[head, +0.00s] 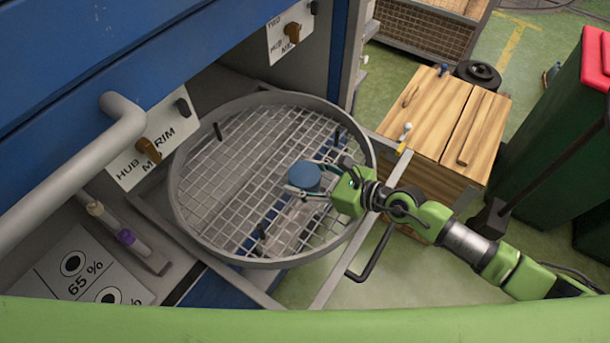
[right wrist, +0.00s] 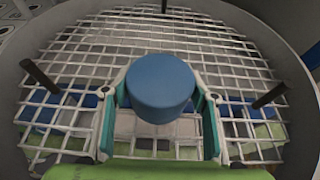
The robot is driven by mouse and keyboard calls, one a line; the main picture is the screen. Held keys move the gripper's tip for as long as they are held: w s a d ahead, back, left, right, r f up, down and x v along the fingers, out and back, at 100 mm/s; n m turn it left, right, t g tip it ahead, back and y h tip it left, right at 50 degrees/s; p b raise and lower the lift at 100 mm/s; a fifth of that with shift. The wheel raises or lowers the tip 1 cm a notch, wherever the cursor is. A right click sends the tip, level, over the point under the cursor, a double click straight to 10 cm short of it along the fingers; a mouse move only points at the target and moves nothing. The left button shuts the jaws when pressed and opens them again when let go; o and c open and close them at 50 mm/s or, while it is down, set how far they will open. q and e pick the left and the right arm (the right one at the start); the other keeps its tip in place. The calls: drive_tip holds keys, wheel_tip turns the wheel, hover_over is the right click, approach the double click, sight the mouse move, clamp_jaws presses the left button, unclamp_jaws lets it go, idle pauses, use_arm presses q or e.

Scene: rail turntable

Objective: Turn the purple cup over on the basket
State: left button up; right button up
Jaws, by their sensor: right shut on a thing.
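The basket (head: 180,215) is a round grey wire-mesh tray with a raised rim and several dark upright pegs. My right gripper (head: 306,184) reaches over it from the right and is shut on a blue round cup-like thing (head: 304,175). In the right wrist view this blue thing (right wrist: 160,85) sits between the two fingers of the right gripper (right wrist: 162,105), with a flat closed face towards the camera. Its underside is hidden, and I cannot tell whether it touches the mesh. My left gripper is not in view.
A blue cabinet with a grey bar handle (head: 70,180) and labelled knob panels (head: 153,140) stands at the left. A wooden crate (head: 445,125) is at the back right, and a dark green bin with a red lid (head: 597,60) at the far right. Most of the mesh is empty.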

drive_tip(key=shift+f+b, duration=0.4)
idle(0.5)
drive_tip(key=o, duration=1.4)
drive_tip(key=v, duration=1.2)
drive_tip(key=shift+f, duration=0.1)
